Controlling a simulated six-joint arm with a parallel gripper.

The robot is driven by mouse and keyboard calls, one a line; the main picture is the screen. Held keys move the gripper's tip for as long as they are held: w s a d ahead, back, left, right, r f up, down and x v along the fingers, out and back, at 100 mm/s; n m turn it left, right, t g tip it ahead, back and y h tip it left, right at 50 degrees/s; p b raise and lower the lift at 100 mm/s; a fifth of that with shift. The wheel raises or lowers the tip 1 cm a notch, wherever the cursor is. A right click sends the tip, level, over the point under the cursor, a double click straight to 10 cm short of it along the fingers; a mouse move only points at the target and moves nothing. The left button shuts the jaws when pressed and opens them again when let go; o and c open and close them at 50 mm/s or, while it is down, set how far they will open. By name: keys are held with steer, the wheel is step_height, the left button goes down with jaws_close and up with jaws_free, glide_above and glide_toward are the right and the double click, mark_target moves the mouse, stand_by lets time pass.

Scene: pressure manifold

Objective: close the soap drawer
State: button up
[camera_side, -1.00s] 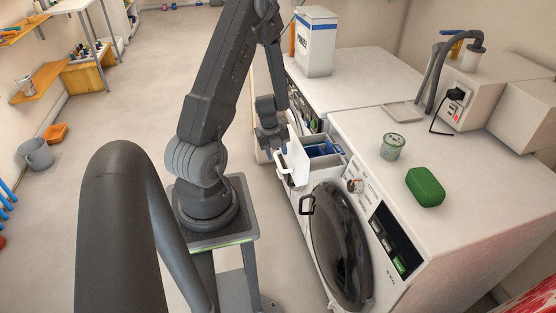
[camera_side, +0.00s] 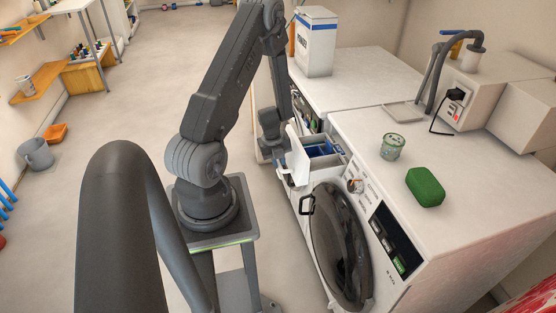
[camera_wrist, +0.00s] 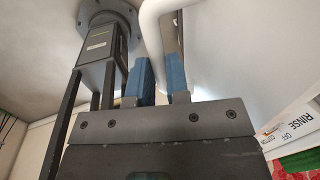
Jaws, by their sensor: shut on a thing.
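The soap drawer (camera_side: 299,160) stands pulled out of the upper left of the white washing machine's front (camera_side: 318,189). Its white front panel carries a handle, and blue compartments show inside it. My gripper (camera_side: 281,150) is at the outer side of the drawer front, partly hidden by it in the side view. In the wrist view my gripper's blue fingertips (camera_wrist: 162,82) sit on either side of a white curved bar, the drawer handle (camera_wrist: 154,35). The jaws are shut on this handle. The exact contact is hard to see.
The round door (camera_side: 340,245) below the drawer looks shut. A green soap bar (camera_side: 425,187) and a small tin (camera_side: 392,147) stand on the machine top. A white carton (camera_side: 315,42) stands on the neighbouring machine. The floor to the left is mostly clear.

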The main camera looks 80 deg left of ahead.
mark_target(321, 152)
jaws_close()
steer(key=shift+w, duration=0.1)
steer(key=w, duration=1.5)
steer(key=o, duration=0.6)
jaws_free()
